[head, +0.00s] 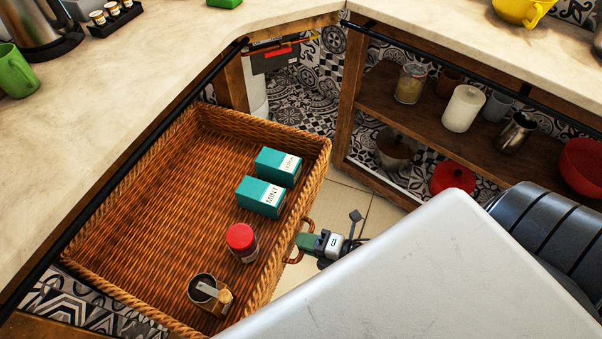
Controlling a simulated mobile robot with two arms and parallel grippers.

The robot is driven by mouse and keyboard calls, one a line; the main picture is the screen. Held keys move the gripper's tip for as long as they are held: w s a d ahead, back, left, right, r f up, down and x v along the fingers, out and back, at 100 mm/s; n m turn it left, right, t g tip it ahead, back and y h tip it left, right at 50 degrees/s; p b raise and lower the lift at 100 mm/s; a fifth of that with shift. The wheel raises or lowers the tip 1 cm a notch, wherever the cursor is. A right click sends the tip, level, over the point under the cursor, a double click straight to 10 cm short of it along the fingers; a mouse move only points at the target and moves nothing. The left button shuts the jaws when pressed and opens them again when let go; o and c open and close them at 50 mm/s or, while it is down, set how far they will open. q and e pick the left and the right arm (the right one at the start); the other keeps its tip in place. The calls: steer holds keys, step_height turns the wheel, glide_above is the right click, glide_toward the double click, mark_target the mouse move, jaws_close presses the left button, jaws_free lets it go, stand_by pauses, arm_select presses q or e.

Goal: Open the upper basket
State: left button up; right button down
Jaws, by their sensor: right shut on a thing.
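The upper basket (165,190) is a brown woven drawer under the left counter. It is pulled well out, so most of its inside shows. My right gripper (305,242) is at the basket's outer side and shut on its brown looped handle (294,259). Inside the basket are two teal boxes, one marked MINT (260,197) and one marked LEMON (279,167). A red-lidded jar (242,243) and a small metal cup with a handle (209,292) are also inside. My left gripper is out of view.
Stone counters (110,105) run along the left and the back right. Open shelving (430,110) at the right holds jars, a steel pitcher (516,132) and red pots. My pale arm link covers the lower right. Some tiled floor (345,205) shows beyond the basket.

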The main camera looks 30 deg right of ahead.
steer(key=shift+f, duration=0.1)
steer(key=c, duration=1.1)
jaws_free()
steer(key=shift+c, duration=0.2)
steer(key=shift+s, duration=0.1)
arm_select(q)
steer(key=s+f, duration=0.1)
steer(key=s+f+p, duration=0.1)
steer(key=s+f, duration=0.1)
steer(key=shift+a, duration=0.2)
arm_select(e)
steer(key=v, duration=1)
steer(key=shift+s+d, duration=0.25)
steer(key=shift+s, duration=0.05)
